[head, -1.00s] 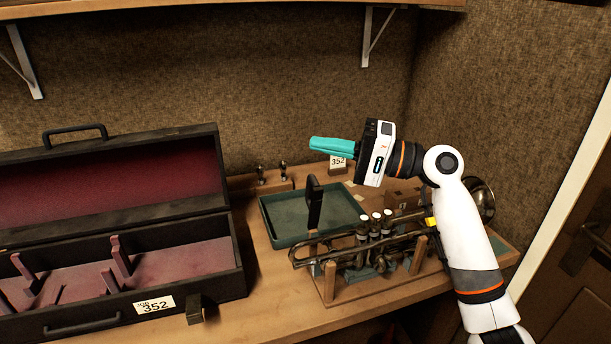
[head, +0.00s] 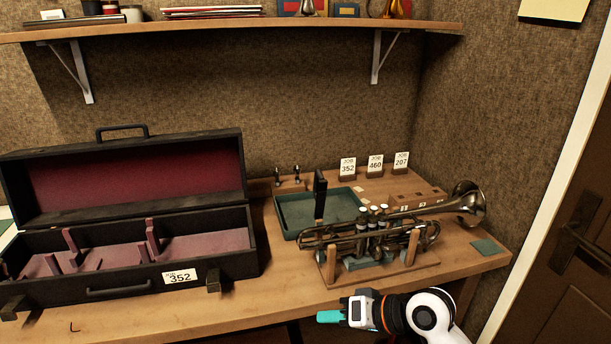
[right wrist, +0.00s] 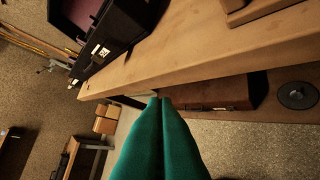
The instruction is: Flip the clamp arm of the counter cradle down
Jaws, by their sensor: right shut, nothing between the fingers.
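The counter cradle (head: 392,279) is a wooden base with upright posts near the counter's front edge. A brass trumpet (head: 468,207) lies across it, bell to the right. The black clamp arm (head: 320,192) stands upright at the cradle's left side, in front of the green tray; its lower end is hidden behind the trumpet. My right gripper (head: 320,317), with teal fingers, is low in front of the counter edge, below the cradle and apart from it. Its fingers are shut and empty, as the right wrist view (right wrist: 163,102) also shows. My left gripper is not in view.
An open black case (head: 128,285) with a red lining stands on the left. A green tray (head: 283,218) lies behind the cradle. Number cards (head: 375,164) stand at the back. A shelf (head: 240,27) spans the wall above. Bare counter lies between case and cradle.

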